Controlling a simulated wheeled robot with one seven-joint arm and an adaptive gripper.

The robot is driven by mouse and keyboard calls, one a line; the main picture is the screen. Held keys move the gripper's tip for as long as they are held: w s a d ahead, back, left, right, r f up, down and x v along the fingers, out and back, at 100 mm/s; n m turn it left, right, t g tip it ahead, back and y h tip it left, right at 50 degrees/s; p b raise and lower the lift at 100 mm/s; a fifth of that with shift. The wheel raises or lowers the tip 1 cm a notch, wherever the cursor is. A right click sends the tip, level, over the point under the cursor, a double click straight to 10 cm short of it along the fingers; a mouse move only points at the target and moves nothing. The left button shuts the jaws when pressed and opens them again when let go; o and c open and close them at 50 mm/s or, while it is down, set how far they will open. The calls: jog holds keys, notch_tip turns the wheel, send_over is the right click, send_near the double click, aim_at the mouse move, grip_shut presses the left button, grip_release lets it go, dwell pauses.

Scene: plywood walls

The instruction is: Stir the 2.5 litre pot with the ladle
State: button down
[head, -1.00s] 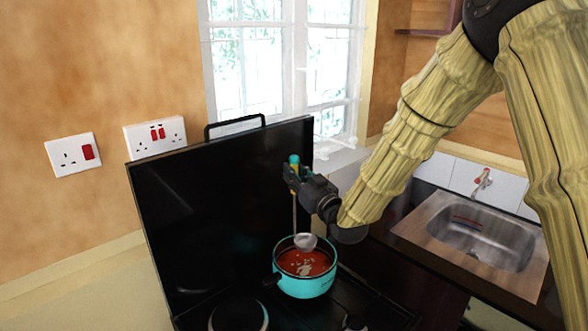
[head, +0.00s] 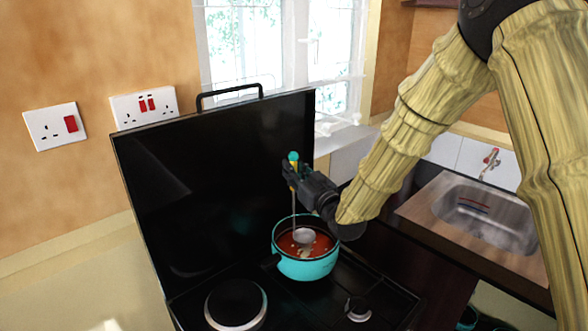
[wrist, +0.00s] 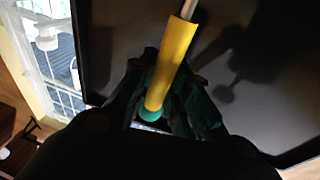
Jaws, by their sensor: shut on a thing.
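The turquoise pot (head: 306,269) stands on the black stove and holds red-orange soup (head: 318,245) with pale bits. My gripper (head: 291,172) is shut on the ladle's handle above the pot; the yellow handle with its teal end also shows between the fingers in the wrist view (wrist: 170,65). The ladle (head: 304,236) hangs upright, its metal bowl inside the pot's rim, at or just above the soup. I cannot tell whether the bowl touches the soup. The wrist view does not show the pot or the ladle's bowl.
The raised black stove lid (head: 225,190) stands close behind my gripper. A black hotplate (head: 236,303) lies left of the pot and a small burner (head: 358,308) to its right. A metal sink (head: 485,215) is at the right. The pot's dark handle points left.

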aim_at(294, 192)
jog(key=f+b, duration=0.2)
jog(key=f, duration=0.1)
jog(key=shift+s+d, duration=0.1)
jog(key=shift+s, duration=0.2)
jog(key=shift+s+f+b, duration=0.15)
jog(key=shift+f+b, duration=0.25)
jog(key=shift+b, duration=0.15)
jog(key=shift+s+r, duration=0.1)
